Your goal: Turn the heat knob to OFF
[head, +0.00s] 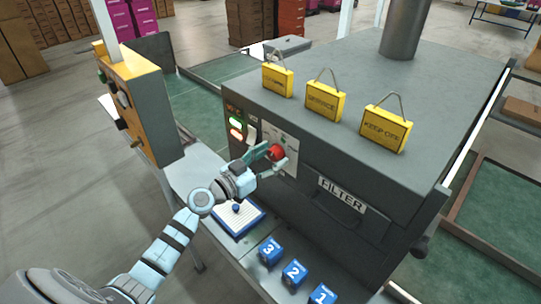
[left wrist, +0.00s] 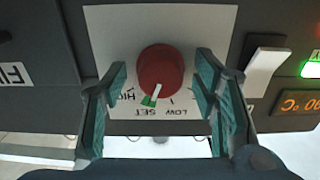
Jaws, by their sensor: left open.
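The red heat knob (head: 275,152) sits on a white label plate on the front of the grey machine. In the left wrist view the knob (left wrist: 160,68) is in the upper middle, with a white pointer mark toward the picture's bottom and a green mark beside it. The plate's lettering appears upside down; LOW, SET and part of HIGH can be read, and no OFF mark can be made out. My left gripper (head: 271,158) is open in front of the knob. Its two teal fingers (left wrist: 160,95) stand on either side with gaps. My right gripper is not in view.
A white rocker switch (left wrist: 266,70) and a lit green indicator (head: 236,123) are beside the plate. Yellow signs (head: 325,101) stand on the machine top. Below are a blue-edged tray (head: 258,225) and numbered blue blocks (head: 294,273). A yellow control box (head: 140,105) stands left.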

